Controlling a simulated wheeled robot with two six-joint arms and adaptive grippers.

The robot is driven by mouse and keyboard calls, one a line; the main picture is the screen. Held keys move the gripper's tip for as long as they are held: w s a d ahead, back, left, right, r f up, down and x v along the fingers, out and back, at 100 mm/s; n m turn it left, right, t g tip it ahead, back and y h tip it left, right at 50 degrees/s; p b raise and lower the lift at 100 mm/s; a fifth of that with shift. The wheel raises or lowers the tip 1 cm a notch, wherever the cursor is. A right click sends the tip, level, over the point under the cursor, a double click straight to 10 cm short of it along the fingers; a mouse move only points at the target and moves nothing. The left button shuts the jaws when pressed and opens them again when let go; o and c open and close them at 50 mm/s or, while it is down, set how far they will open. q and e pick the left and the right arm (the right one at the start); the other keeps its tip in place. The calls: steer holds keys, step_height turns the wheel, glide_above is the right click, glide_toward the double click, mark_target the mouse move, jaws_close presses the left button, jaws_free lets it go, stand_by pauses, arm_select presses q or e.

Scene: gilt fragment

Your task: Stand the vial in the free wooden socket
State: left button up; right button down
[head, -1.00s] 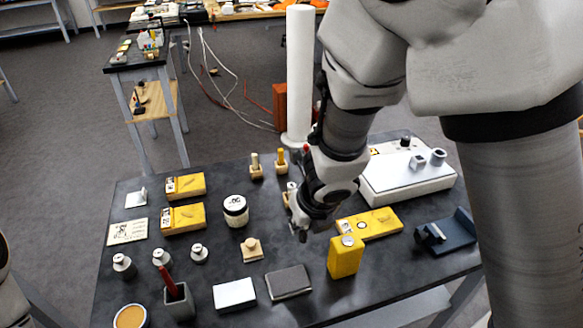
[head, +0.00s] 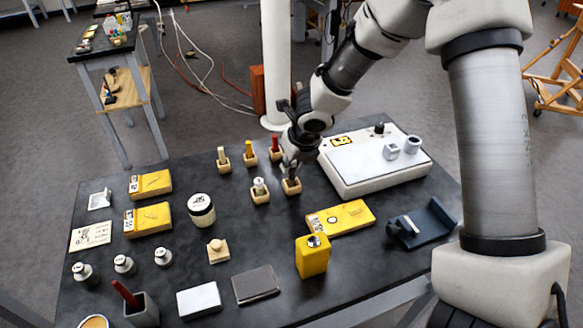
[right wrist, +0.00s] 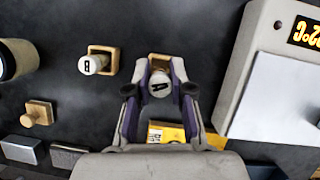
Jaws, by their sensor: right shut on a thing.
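My right gripper (head: 291,168) is shut on a white-capped vial (right wrist: 160,85) marked A; the right wrist view shows its fingers (right wrist: 160,78) on either side of the cap. A wooden socket (head: 291,187) is directly under the fingertips; part of its rim shows behind the vial in the right wrist view (right wrist: 158,57). The vial looks upright at this socket, but I cannot tell how deep it sits. A second vial (head: 259,184), marked B, stands in the neighbouring wooden socket (head: 261,196) to the left. My left gripper is out of view.
Behind are wooden sockets holding a pale, a yellow and a red-topped piece (head: 275,146). A white device (head: 370,165) stands close on the right. A yellow flat box (head: 340,218) and upright yellow box (head: 312,258) lie in front. A white jar (head: 201,210) is left.

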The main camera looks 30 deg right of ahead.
mark_target(292, 174)
step_height(292, 174, down, 4)
steer(key=shift+r+b, duration=0.15)
steer(key=shift+b, duration=1)
steer(key=shift+w+r, duration=0.1)
steer(key=shift+r, duration=0.05)
steer(key=c, duration=1)
jaws_free()
steer(key=shift+f, duration=0.2)
steer(key=shift+c, duration=0.2)
